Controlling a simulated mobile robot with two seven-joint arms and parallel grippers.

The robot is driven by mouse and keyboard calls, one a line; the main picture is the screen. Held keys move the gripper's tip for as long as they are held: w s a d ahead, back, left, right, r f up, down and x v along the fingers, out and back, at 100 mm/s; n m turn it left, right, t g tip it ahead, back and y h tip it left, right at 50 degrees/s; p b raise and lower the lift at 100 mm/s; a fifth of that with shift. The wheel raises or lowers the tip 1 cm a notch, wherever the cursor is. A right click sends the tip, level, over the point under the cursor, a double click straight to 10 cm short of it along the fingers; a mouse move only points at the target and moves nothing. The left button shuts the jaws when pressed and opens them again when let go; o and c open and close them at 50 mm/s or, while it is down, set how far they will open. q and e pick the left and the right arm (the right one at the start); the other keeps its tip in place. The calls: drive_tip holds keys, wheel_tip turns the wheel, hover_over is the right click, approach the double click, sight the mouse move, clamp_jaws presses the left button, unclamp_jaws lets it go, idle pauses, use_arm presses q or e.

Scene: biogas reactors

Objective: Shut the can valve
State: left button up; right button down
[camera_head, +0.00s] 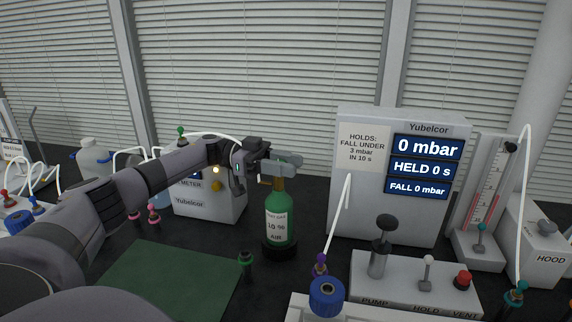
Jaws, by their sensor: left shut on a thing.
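The green can (279,222) stands upright on the dark bench near the middle, with a white label that mentions air. A brass-coloured neck (278,184) shows at its top. My left gripper (268,163) reaches in from the left at the can's top and is shut on the can valve. The gripper covers most of the valve, so its turn position cannot be told. My right gripper is not in view.
A meter box (208,207) stands behind my left arm. A Yubelcor display box (360,215) right of the can reads 0 mbar. In front are a pump panel (407,295), a blue-capped vessel (326,297) and a green mat (170,280). White tubes rise at right.

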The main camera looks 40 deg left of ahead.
use_arm(q)
drive_tip(key=o, duration=1)
drive_tip(key=shift+a+r, duration=0.1)
drive_tip(key=shift+r, duration=0.25)
drive_tip(key=shift+f, duration=0.1)
drive_tip(key=shift+a+f, duration=0.15)
drive_tip(key=b+v, duration=0.2)
drive_tip(key=v, duration=0.4)
drive_tip(key=shift+s+a, duration=0.2)
drive_tip(key=shift+a, duration=0.15)
